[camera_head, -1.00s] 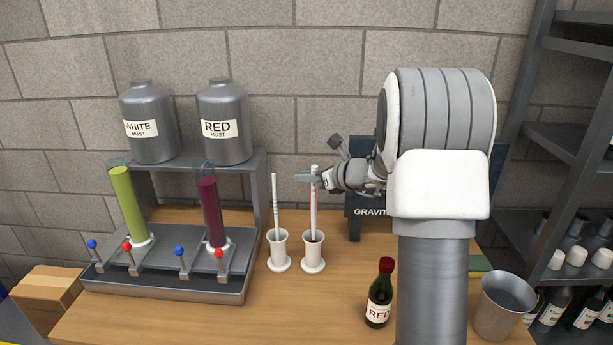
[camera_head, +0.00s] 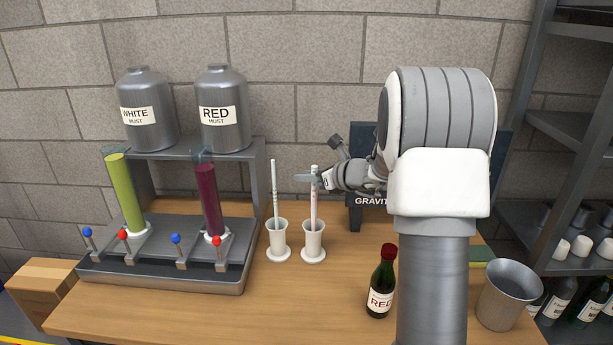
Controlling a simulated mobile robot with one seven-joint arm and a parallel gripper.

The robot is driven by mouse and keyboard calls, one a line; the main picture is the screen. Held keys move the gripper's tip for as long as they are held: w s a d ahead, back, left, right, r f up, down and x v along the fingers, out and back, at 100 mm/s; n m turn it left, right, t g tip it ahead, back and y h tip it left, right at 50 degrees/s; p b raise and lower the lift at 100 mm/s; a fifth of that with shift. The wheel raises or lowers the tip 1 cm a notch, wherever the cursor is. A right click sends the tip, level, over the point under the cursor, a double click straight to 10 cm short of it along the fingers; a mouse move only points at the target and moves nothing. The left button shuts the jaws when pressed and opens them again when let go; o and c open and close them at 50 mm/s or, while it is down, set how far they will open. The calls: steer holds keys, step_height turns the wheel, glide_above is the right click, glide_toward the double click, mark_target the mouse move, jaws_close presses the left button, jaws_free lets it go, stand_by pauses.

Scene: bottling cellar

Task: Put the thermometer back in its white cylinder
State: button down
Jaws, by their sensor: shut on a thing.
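My gripper (camera_head: 315,180) is shut on the upper part of the thermometer (camera_head: 314,207), a thin, pale upright rod with red on it. Its lower end is hidden inside the mouth of the right-hand white cylinder (camera_head: 313,247), which stands on a round foot on the wooden table. I cannot tell whether the tip touches the bottom. A second white cylinder (camera_head: 278,246) stands just left, holding a pale greenish rod (camera_head: 275,190).
A dark green bottle with a red cap (camera_head: 381,285) and a metal cup (camera_head: 508,295) stand at the front right. A dark board lettered GRAVIT (camera_head: 365,201) is behind my arm. A metal rack (camera_head: 170,280) with coloured tubes fills the left. Wood in front of the cylinders is clear.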

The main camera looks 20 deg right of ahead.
steer(key=c, duration=0.7)
jaws_free()
steer(key=p+v, duration=0.1)
steer(key=v, duration=1.6)
steer(key=shift+s+d, duration=0.2)
